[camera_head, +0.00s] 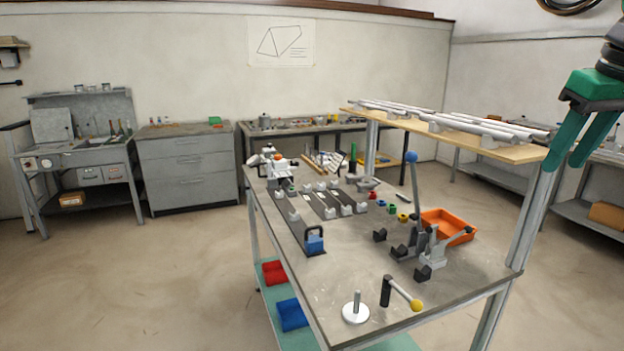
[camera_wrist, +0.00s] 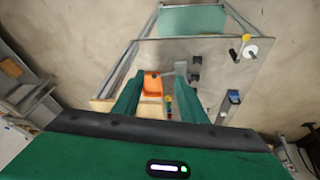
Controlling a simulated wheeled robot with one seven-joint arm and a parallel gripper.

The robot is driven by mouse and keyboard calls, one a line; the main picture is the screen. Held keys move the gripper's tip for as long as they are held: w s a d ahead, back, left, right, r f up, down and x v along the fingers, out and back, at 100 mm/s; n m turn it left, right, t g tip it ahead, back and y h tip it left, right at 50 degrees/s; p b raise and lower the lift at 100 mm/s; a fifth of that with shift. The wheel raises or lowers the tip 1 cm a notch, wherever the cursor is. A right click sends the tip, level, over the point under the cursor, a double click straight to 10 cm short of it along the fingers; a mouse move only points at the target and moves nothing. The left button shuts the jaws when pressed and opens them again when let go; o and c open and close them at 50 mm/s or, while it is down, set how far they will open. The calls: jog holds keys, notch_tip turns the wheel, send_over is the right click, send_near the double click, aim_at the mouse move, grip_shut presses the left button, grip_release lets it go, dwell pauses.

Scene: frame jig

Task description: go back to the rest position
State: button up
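My gripper (camera_head: 566,163), with green fingers, is raised at the upper right of the head view, beside the right end of the wooden shelf. Its two fingers are apart and nothing shows between them. In the wrist view my gripper (camera_wrist: 158,72) also has its fingers apart, with the workbench far below. The workbench (camera_head: 345,290) carries the frame jig, with dark rails and light grey blocks (camera_head: 320,200). A blue padlock-shaped block (camera_head: 314,241) stands at the near end of the rails.
The wooden shelf (camera_head: 508,152) holds several pale tubes above the bench's right side. An orange tray (camera_head: 447,226), toggle clamps (camera_head: 415,245), a yellow-knobbed lever (camera_head: 403,294) and a white disc with a post (camera_head: 355,314) stand on the bench. Open floor (camera_head: 140,270) lies to the left.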

jog(key=s+a+f+m+g, duration=0.2)
jog(key=s+f+m, duration=0.2)
jog(key=s+f, duration=0.6)
jog(key=s+a+f+m+g, duration=0.2)
jog(key=s+f, duration=0.9)
jog(key=f, duration=0.8)
jog(key=shift+a+m+y, duration=0.4)
jog(key=shift+a+m, duration=0.05)
jog(key=shift+m, duration=0.45)
